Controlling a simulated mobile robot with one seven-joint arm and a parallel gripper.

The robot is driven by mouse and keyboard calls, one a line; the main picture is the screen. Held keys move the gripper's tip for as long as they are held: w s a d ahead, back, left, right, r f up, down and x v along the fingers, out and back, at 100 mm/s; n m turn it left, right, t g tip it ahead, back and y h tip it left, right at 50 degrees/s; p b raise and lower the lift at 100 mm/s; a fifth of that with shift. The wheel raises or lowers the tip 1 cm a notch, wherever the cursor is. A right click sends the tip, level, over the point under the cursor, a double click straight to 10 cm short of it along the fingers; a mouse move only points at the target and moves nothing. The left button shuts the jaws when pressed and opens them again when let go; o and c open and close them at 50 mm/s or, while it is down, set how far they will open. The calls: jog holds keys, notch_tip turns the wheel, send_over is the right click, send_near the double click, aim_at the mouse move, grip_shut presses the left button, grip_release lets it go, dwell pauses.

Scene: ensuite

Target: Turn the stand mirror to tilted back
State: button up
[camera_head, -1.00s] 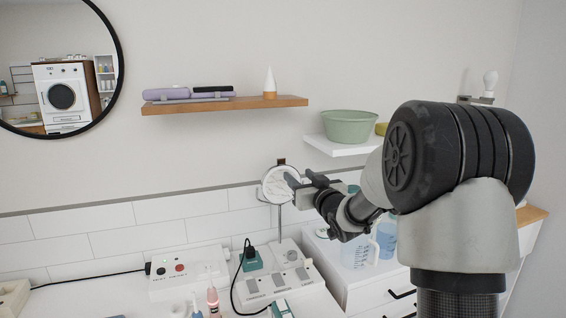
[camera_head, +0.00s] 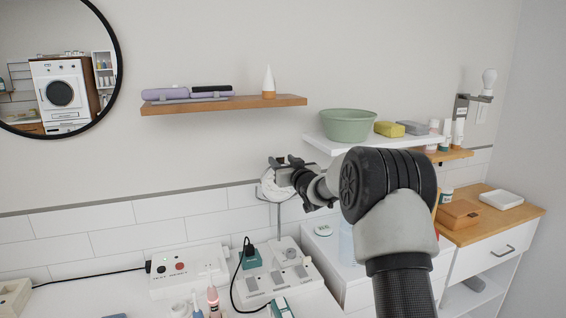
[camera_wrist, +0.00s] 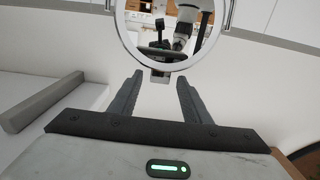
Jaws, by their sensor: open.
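The stand mirror (camera_head: 267,190) is round with a pale rim, on a thin grey post (camera_head: 279,222) by the tiled wall. In the head view my gripper (camera_head: 283,166) is at the mirror's upper edge and hides much of its face. In the wrist view the mirror (camera_wrist: 172,28) shows its ring and a reflection of my arm. A small tab (camera_wrist: 160,76) on its rim lies between the tips of my open gripper (camera_wrist: 158,80). The fingers are apart, with a gap on each side of the tab. The mirror's exact tilt is hard to tell.
A wooden shelf (camera_head: 220,105) hangs above left. A power strip (camera_head: 276,279) and a white box with buttons (camera_head: 190,270) stand on the counter below.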

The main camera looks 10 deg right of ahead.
aim_at(275, 153)
jog(key=shift+c, duration=0.5)
grip_shut()
jog(key=w+p, duration=0.1)
jog(key=w+g+p, duration=0.1)
jog(key=p, duration=0.1)
jog(key=w+p, duration=0.1)
jog(key=p, duration=0.1)
jog(key=shift+w+a+r, duration=0.15)
jog(key=shift+a+r, duration=0.2)
jog(key=shift+w+r, duration=0.15)
jog(key=shift+c, duration=0.2)
grip_release()
jog(key=shift+o, duration=0.7)
jog(key=shift+f, duration=0.2)
